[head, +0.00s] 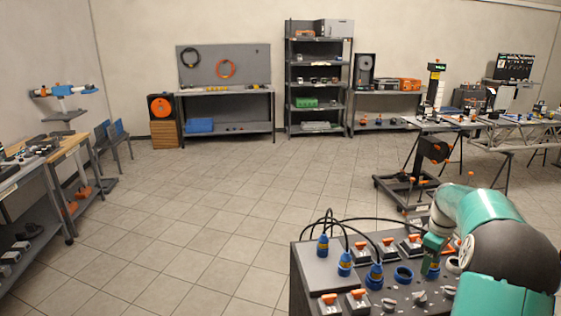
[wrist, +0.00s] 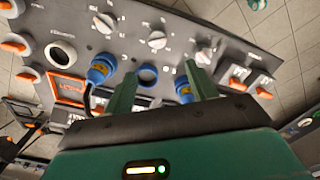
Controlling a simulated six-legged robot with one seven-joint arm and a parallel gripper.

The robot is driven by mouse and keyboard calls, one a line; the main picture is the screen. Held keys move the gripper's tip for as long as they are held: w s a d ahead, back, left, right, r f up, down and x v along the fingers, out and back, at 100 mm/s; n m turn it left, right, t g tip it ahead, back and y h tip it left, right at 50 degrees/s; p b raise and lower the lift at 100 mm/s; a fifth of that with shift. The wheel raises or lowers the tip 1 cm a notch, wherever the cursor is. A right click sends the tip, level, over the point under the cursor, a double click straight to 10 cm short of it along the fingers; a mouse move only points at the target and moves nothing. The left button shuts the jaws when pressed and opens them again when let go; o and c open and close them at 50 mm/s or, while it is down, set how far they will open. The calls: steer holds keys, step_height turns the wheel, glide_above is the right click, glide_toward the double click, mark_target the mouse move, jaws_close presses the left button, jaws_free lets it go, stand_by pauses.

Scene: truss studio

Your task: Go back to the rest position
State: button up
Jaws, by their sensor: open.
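My arm reaches in from the right in the head view. My gripper (head: 433,262) is low over the right part of a dark control panel (head: 310,272). In the wrist view my gripper (wrist: 160,70) has its two green fingers apart. An empty blue ring socket (wrist: 148,75) shows between them, with a blue plug (wrist: 101,70) by the left finger and another blue part (wrist: 183,88) by the right finger. The fingers hold nothing that I can see. Whether a finger touches the panel or a plug, I cannot tell.
Blue plugs (head: 345,262) with black cables arching up stand on the panel, among orange switches (head: 357,298) and grey knobs (wrist: 158,40). A wheeled stand (head: 412,182) is behind it. The tiled floor (head: 205,215) to the left is clear. A workbench (head: 65,150) lines the left side.

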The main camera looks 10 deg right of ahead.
steer(key=s+a+r+m+t+h, duration=0.1)
steer(key=s+a+r, duration=0.2)
steer(key=a+r, duration=0.55)
steer(key=s+a+r+m+t, duration=0.1)
steer(key=s+a+r, duration=0.35)
steer(key=a, duration=0.75)
steer(key=s+a+m+t+y, duration=0.1)
steer(key=s+a+m+t, duration=0.2)
steer(key=s+a, duration=1.2)
steer(key=s+m, duration=0.1)
steer(key=s, duration=0.2)
steer(key=shift+a+t, duration=0.3)
steer(key=shift+a, duration=0.05)
steer(key=shift+s+r, duration=0.1)
steer(key=c, duration=0.5)
steer(key=shift+o, duration=0.2)
steer(key=shift+d+m, duration=0.25)
steer(key=shift+m, duration=0.05)
